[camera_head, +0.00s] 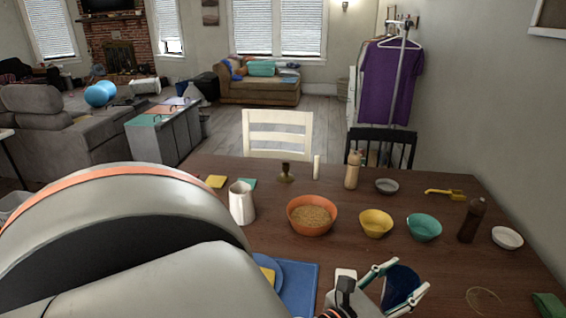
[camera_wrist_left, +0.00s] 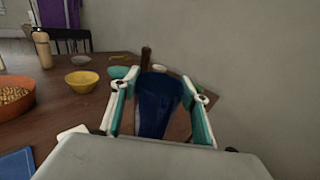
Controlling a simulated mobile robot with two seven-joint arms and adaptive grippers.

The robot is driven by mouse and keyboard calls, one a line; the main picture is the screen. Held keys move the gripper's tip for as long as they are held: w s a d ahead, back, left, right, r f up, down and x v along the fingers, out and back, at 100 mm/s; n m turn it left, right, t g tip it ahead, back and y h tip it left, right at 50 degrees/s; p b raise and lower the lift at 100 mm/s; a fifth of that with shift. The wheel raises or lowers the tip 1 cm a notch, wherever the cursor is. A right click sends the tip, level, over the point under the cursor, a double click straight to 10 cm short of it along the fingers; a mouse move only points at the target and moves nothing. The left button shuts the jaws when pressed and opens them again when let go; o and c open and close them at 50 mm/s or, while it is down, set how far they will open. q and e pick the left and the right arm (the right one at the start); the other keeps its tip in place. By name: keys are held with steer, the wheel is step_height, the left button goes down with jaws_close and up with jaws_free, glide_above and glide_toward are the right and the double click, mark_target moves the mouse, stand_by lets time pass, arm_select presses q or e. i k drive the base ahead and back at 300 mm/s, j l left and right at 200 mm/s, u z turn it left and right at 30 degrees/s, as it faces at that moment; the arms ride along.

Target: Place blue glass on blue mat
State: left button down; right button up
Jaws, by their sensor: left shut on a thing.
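The blue glass (camera_head: 399,286) is dark blue and see-through, held between the fingers of my left gripper (camera_head: 402,280) at the lower right of the head view. In the left wrist view the glass (camera_wrist_left: 158,103) sits between both fingers of the left gripper (camera_wrist_left: 160,92). The blue mat (camera_head: 302,285) lies on the table to the left of the gripper, partly hidden by my arm. A blue plate (camera_head: 289,270) and something yellow lie on it. The mat's corner (camera_wrist_left: 17,165) shows at the lower left of the wrist view. My right gripper is not in view.
The wooden table (camera_head: 340,235) holds an orange bowl (camera_head: 312,228) of grain, a yellow bowl (camera_head: 375,231), a teal bowl (camera_head: 424,235), a white pitcher (camera_head: 242,203) and a brown bottle (camera_head: 471,220).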

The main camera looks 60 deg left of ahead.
mark_target(292, 277)
steer(key=i+l+u, duration=0.1)
steer(key=l, duration=0.3)
steer(key=i+l+u, duration=0.1)
steer(key=l, duration=0.25)
steer(key=i+u, duration=0.15)
steer(key=u, duration=0.85)
steer(key=k+l, duration=0.05)
